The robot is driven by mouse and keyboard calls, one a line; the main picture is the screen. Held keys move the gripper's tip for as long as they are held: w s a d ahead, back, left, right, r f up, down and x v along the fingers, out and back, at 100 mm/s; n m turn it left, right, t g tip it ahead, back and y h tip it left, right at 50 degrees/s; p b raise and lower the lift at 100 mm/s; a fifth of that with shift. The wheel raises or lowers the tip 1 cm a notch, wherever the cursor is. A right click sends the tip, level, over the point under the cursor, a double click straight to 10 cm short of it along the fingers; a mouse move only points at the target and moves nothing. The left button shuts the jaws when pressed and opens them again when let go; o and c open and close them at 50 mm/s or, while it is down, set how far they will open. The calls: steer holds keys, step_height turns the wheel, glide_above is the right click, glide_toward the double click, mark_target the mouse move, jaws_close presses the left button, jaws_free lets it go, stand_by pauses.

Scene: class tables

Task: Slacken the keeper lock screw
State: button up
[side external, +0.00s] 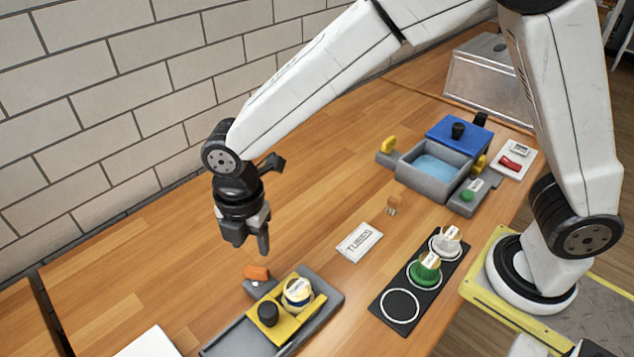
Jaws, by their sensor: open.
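My gripper (249,242) hangs pointing down, open and empty, above the table and a little above and left of a grey fixture (329,293). On that fixture lies a yellow plate (283,330) with a black knob (268,313) and a round white, yellow and green-edged jar (297,293). An orange knob (257,273) sits on a small grey block at the fixture's back left, apart from my fingers. Yellow knobs also stand at the left (388,145) and right of a grey basin (433,169). I cannot tell which knob is the keeper lock screw.
A black strip (385,307) with ring marks bears a green jar (424,269) and a white one (446,242). A white TUBES card (360,242) and a small orange-brown piece (393,204) lie mid-table. A blue lid (459,134) is behind the basin. A brick wall (120,120) bounds the table.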

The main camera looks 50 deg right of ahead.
mark_target(255, 268)
steer(key=m, duration=1.6)
steer(key=shift+m, duration=0.3)
steer(key=shift+f, duration=0.1)
steer(key=shift+f, duration=3.8)
jaws_close()
